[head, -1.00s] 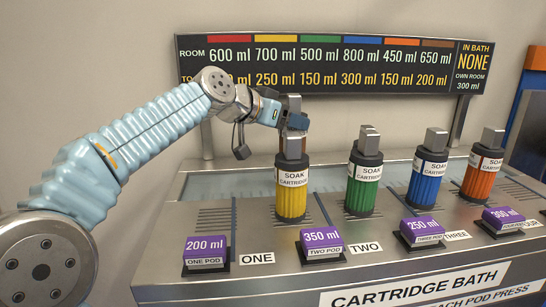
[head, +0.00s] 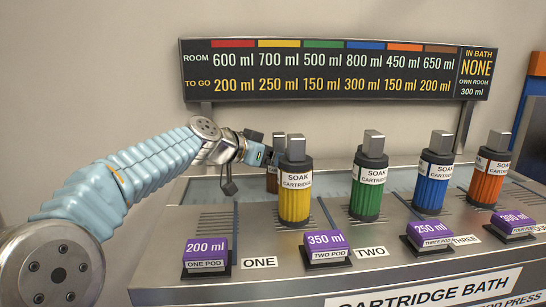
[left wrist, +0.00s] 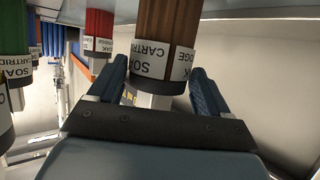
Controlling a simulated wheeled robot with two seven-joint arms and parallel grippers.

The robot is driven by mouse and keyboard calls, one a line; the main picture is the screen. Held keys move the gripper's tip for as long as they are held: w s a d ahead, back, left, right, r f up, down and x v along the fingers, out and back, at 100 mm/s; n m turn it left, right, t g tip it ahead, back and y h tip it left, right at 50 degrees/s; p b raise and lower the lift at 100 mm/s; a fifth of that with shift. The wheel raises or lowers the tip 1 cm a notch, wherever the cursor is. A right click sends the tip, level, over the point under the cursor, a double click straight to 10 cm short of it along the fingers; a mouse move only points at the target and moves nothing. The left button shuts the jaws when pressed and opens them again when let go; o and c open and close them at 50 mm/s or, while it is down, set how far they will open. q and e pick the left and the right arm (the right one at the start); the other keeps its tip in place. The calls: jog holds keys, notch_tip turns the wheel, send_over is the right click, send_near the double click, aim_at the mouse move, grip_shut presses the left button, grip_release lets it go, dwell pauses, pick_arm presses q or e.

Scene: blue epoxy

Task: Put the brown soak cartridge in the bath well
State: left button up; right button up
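The brown cartridge (head: 272,179) is behind the yellow cartridge (head: 295,197) in the head view, which hides much of it. It appears upright at the long recessed bath well (head: 335,183); its base is hidden, so I cannot tell how it rests. In the left wrist view the brown cartridge (left wrist: 168,35) shows its ribbed body, white label and grey handle. My left gripper (head: 270,155) is at its handle. In the wrist view its two blue fingers (left wrist: 158,90) stand apart, with gaps beside the handle. My right gripper is not in view.
Green (head: 368,188), blue (head: 432,183) and orange (head: 489,178) cartridges stand right of the yellow one. Purple pods (head: 206,250) line the front. The board (head: 335,70) behind reads IN BATH NONE. A red cartridge (left wrist: 98,28) shows in the wrist view.

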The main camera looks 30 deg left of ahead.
pick_arm(q)
jog(key=shift+o, duration=1.2)
jog(key=shift+s, duration=0.1)
jog(key=b+v, duration=0.1)
jog(key=v, duration=1)
jog(key=shift+s+r, duration=0.25)
jog(key=shift+s, duration=0.1)
jog(key=shift+a+f, duration=0.1)
